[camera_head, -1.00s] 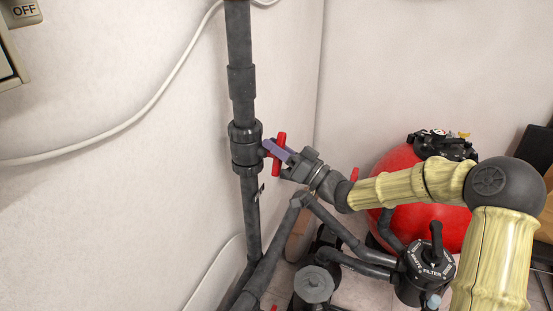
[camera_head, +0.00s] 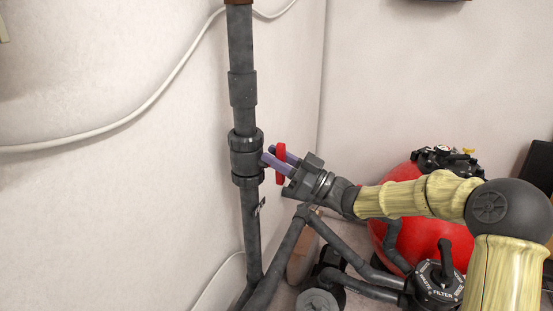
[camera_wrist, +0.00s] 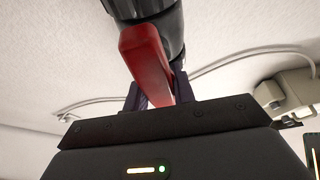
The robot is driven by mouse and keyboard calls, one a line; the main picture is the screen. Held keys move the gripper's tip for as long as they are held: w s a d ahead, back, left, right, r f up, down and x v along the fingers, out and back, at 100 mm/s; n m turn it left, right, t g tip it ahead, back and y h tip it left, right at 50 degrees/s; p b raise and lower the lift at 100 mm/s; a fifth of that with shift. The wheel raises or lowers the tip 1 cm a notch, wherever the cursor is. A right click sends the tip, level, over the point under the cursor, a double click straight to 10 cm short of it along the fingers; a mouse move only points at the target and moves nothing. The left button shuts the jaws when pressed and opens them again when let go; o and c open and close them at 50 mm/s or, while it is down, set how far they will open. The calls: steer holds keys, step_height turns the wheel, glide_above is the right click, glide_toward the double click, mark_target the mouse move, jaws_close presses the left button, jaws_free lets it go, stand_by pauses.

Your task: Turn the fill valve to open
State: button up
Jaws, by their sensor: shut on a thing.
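The fill valve (camera_head: 246,160) is a dark grey body on a vertical grey pipe, with a red handle (camera_head: 281,177) on its right side. The handle stands roughly upright in the head view. My gripper (camera_head: 274,163) has purple fingers and is shut on the red handle, one finger on each side. In the wrist view the red handle (camera_wrist: 147,62) runs down between the purple fingers (camera_wrist: 156,93), and the dark valve body shows above it. The fingers partly hide the handle's middle.
The vertical pipe (camera_head: 243,95) runs along the white wall. A pale cable (camera_head: 150,112) crosses the wall.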

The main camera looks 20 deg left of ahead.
steer(key=shift+f, duration=0.15)
steer(key=o, duration=1)
steer(key=shift+d, duration=0.1)
steer(key=b+v, duration=0.1)
steer(key=v, duration=1.6)
steer(key=shift+d, duration=0.15)
